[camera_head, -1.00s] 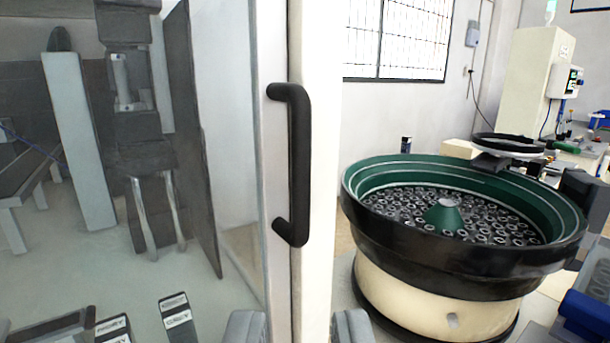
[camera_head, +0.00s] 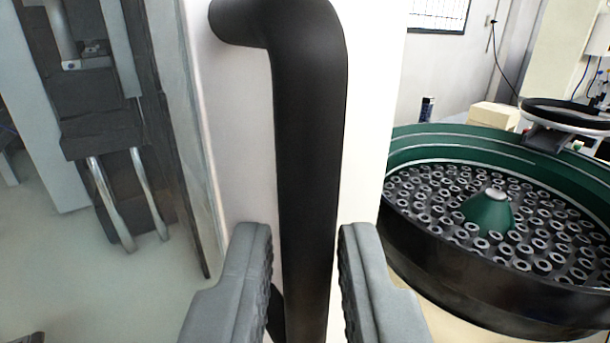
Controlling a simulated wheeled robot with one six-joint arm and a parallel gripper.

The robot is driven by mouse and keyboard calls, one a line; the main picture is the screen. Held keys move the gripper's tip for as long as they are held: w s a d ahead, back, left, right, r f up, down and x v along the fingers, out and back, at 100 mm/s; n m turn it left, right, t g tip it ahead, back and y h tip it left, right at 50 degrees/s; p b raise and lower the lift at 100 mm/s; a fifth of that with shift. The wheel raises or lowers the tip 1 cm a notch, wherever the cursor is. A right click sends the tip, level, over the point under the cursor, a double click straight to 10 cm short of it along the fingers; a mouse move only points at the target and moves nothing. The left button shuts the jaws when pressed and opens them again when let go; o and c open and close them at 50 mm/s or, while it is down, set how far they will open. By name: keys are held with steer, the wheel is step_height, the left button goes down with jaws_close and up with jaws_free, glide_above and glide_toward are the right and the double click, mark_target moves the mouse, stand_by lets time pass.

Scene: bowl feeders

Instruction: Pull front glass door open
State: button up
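The front glass door (camera_head: 150,25) is at the left, with machine parts showing through its pane. Its black vertical handle (camera_head: 308,130) stands on a white frame (camera_head: 240,150) in the middle of the view. The upper bend of the handle shows, and its lower end is out of view. My gripper (camera_head: 305,250) is open, with one grey finger on each side of the handle bar. A small gap shows between the bar and each finger near the tips. The door looks closed, though its far edges are out of view.
A round bowl feeder (camera_head: 480,300) with a green inner wall and many small dark ring parts stands close at the right. A small round black-rimmed dish (camera_head: 570,112) is behind it. A wall with a window (camera_head: 438,12) is at the back.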

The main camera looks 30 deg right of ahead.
steer(key=shift+x, duration=0.95)
jaws_close()
steer(key=shift+s, duration=0.1)
